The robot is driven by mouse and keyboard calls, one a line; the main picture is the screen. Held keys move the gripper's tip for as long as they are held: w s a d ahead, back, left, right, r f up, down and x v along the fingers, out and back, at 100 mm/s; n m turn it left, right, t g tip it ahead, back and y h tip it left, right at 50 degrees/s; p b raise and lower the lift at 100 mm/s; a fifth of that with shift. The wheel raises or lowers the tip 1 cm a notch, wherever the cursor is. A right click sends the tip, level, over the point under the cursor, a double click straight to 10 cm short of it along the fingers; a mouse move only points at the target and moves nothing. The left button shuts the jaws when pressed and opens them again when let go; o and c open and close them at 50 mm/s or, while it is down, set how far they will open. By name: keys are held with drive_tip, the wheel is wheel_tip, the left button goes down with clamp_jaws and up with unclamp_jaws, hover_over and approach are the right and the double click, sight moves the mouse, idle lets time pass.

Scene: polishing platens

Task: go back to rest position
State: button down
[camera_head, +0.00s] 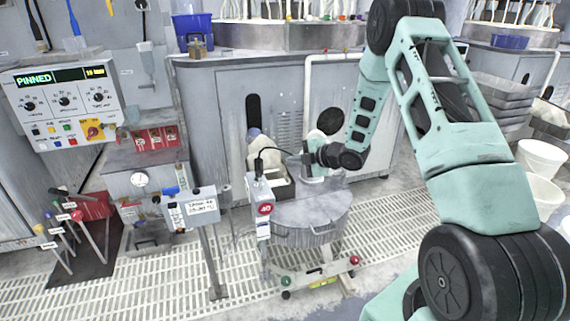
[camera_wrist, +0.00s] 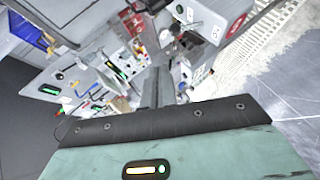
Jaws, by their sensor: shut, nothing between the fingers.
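My gripper (camera_head: 294,160) is at the end of my teal arm, which bends down from the upper right in the head view. It is in front of the grey cabinet and above the round grey lidded drum. Its fingers are small and hard to make out there. In the wrist view my gripper (camera_wrist: 157,85) shows as narrow grey fingers together beyond the black-edged teal palm. They are shut with nothing between them.
The grey drum (camera_head: 312,222) stands on the grated floor below my gripper. A white box marked 40 (camera_head: 260,203) is close at its left. A sign box on a post (camera_head: 196,208) stands further left. The cabinet (camera_head: 225,125) is behind. White buckets (camera_head: 541,158) stand at the right.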

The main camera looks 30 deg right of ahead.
drive_tip(key=shift+s+d+r, duration=0.2)
drive_tip(key=shift+s+r, duration=0.15)
drive_tip(key=shift+s, duration=0.15)
drive_tip(key=s+a+r+m+g+h, duration=0.1)
drive_tip(key=s+a+r+m+g, duration=0.2)
drive_tip(key=a, duration=0.8)
drive_tip(key=s+a+r+m+g+h, duration=0.1)
drive_tip(key=s+a+r+m+g, duration=0.25)
drive_tip(key=a, duration=0.75)
drive_tip(key=s+a+r+m+g+h, duration=0.15)
drive_tip(key=s+a, duration=0.25)
drive_tip(key=s, duration=0.6)
drive_tip(key=s+a+r+m+g, duration=0.1)
drive_tip(key=s+a+r+g, duration=0.15)
drive_tip(key=s, duration=0.75)
drive_tip(key=s+a+r+m+g, duration=0.15)
drive_tip(key=s+a, duration=0.25)
drive_tip(key=s, duration=0.6)
wheel_tip(320, 180, up, 15)
drive_tip(key=s+p, duration=0.1)
drive_tip(key=p, duration=1.3)
drive_tip(key=shift+s+a+f+p, duration=0.15)
drive_tip(key=shift+s+p, duration=0.05)
drive_tip(key=shift+p, duration=0.15)
